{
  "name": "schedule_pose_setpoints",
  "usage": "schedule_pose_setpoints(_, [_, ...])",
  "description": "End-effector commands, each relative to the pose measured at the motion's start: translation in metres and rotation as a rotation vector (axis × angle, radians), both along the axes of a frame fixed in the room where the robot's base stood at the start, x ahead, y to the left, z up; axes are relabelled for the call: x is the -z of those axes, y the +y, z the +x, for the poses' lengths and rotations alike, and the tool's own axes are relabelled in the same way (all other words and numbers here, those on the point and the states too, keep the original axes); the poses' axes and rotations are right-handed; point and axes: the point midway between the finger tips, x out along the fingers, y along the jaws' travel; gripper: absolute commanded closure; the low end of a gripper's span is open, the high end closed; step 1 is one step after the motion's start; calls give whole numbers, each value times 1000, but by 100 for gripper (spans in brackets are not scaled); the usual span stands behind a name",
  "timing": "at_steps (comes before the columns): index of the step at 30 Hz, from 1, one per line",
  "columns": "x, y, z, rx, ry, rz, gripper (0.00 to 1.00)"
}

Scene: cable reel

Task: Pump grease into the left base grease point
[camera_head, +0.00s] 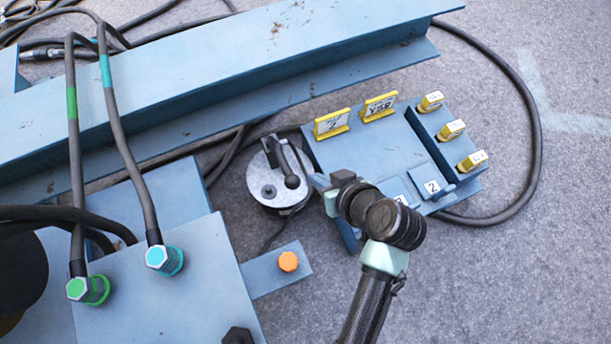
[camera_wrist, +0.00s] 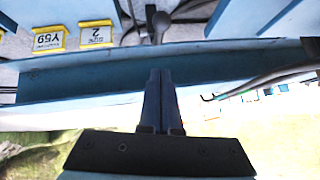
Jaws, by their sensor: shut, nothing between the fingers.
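A round grey pump-like can (camera_head: 266,193) with a dark lever (camera_head: 289,165) stands on the floor, left of a blue tray. The lever's rounded knob also shows at the top of the wrist view (camera_wrist: 161,22). My gripper (camera_head: 318,183) is shut and empty, just right of the can and knob; whether it touches them is unclear. Its closed fingertips (camera_wrist: 160,74) point toward the knob in the wrist view. An orange cap (camera_head: 288,261) sits on a blue tab in front of the can. I cannot tell which fitting is the left base grease point.
The blue tray (camera_head: 370,150) carries yellow tags (camera_head: 332,124) and several yellow-white blocks (camera_head: 451,130). A long blue beam (camera_head: 230,70) crosses behind. Green (camera_head: 88,290) and teal (camera_head: 164,259) hose fittings stand on a blue plate at left. Black cables loop over the floor.

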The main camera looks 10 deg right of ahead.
Motion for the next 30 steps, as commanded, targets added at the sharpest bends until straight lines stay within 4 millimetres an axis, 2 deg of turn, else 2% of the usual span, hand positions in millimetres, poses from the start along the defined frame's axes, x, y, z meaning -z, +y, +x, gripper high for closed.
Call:
schedule_pose_setpoints(15, [76,34,60,-3,0,-1,100])
schedule_pose_setpoints(21, [102,38,54,0,2,0,100])
schedule_pose_setpoints(30, [108,39,54,0,0,-1,100])
